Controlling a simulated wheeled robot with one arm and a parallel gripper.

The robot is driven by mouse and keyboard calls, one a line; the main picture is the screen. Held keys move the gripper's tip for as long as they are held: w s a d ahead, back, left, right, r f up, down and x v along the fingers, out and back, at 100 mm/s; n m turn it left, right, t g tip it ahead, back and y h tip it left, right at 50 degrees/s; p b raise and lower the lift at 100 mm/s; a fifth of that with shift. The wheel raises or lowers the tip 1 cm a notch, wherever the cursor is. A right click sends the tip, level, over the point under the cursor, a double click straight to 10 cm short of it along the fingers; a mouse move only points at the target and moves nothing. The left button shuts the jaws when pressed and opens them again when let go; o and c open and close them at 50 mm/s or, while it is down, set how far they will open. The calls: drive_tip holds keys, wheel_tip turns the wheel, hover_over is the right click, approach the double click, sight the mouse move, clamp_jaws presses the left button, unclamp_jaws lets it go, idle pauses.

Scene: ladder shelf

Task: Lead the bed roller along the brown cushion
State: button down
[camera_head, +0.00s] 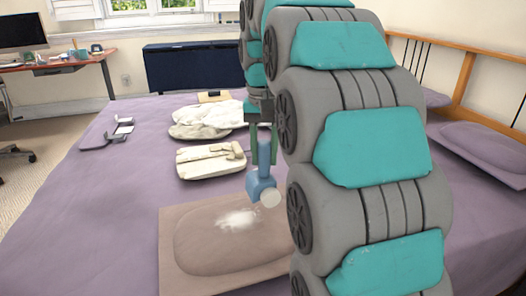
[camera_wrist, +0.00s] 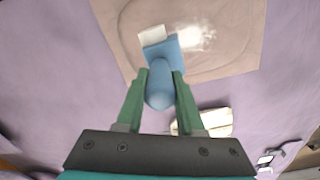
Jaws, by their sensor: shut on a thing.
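The brown cushion (camera_head: 190,262) lies flat on the purple bed, with a whitish dusty patch (camera_head: 238,219) near its far middle. My gripper (camera_head: 262,150) points down and is shut on the blue handle of the bed roller (camera_head: 263,186). The roller's pale end shows over the cushion's far edge, to the right of the patch. In the wrist view my gripper (camera_wrist: 158,88) has its green fingers on both sides of the roller's handle (camera_wrist: 160,97). The roller's head lies over the cushion (camera_wrist: 118,45), beside the patch (camera_wrist: 195,38). I cannot tell whether the roller touches the cushion.
A cream folded item (camera_head: 208,162) lies just beyond the cushion, with pale crumpled cloths (camera_head: 205,122) behind it. Dark and white small items (camera_head: 108,136) lie at the bed's far left. Pillows (camera_head: 485,150) rest by the wooden headboard. The bed left of the cushion is clear.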

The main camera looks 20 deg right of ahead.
sight(264, 169)
wheel_tip(264, 169, down, 4)
drive_tip(key=shift+f+b, duration=0.1)
drive_tip(key=shift+b, duration=0.9)
drive_tip(key=w+a+p, duration=0.1)
drive_tip(key=a, duration=1.2)
drive_tip(key=shift+a, duration=0.2)
drive_tip(key=shift+f, duration=0.65)
drive_tip(key=shift+f, duration=0.5)
drive_tip(key=d, duration=0.9)
drive_tip(key=shift+s, duration=0.35)
